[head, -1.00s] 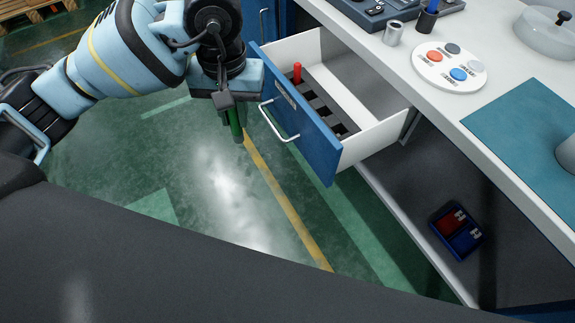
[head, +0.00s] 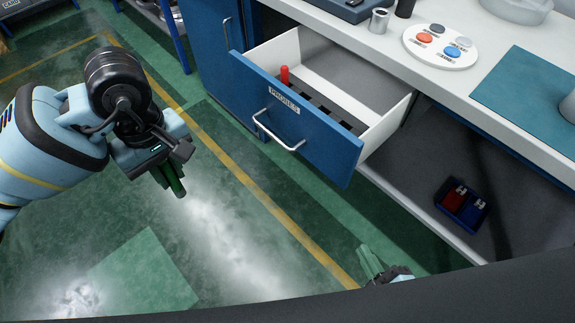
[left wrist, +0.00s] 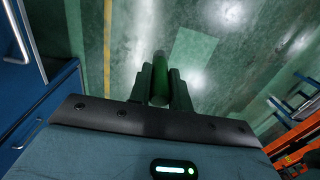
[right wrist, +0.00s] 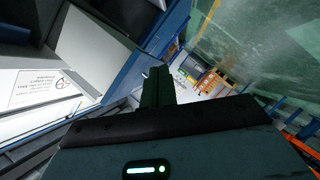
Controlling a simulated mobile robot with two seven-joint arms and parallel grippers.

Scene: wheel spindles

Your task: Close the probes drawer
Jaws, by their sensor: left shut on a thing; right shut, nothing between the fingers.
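The probes drawer (head: 318,142) has a blue front with a PROBES label and a silver bar handle (head: 278,134). It stands pulled out of the workbench, with a red probe (head: 284,76) upright in its dark slotted insert. My left gripper (head: 172,180) is left of the drawer, apart from it, shut on a green cylinder (left wrist: 160,82) that shows between its fingers in the left wrist view. My right gripper (head: 371,264) is low in the head view, in front of and below the drawer. It is shut and empty, its fingers together in the right wrist view (right wrist: 158,86).
The white benchtop (head: 390,65) holds a round tray of coloured discs (head: 440,46), a metal cup (head: 379,20) and a teal mat (head: 520,85). A blue bin (head: 461,206) sits on the lower shelf. The floor left of the drawer is clear.

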